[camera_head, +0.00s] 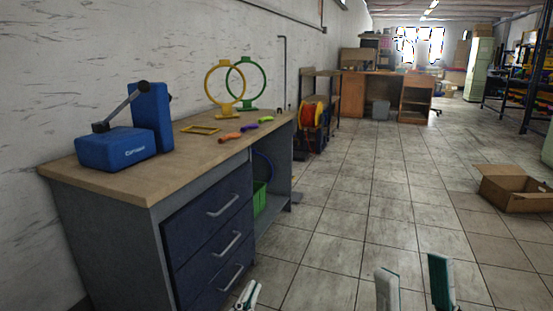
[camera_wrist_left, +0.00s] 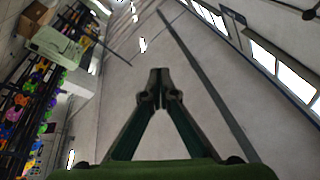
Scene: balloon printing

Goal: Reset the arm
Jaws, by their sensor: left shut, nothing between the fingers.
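My left gripper (camera_head: 249,288) shows only its tip at the bottom of the head view, in front of the workbench drawers. In the left wrist view my left gripper (camera_wrist_left: 160,72) has its fingertips together with nothing between them. My right gripper (camera_head: 412,264) is at the bottom right of the head view, above the tiled floor. Its two fingers stand apart with nothing visible between them. The arms behind both grippers are out of the head view.
The wooden-topped workbench (camera_head: 110,183) stands at left. On it are a blue device (camera_head: 115,150), yellow (camera_head: 208,88) and green (camera_head: 262,90) ring stands, a yellow frame (camera_head: 201,129) and several balloon-coloured small pieces. A cardboard box (camera_head: 515,190) lies at right. The middle floor is clear.

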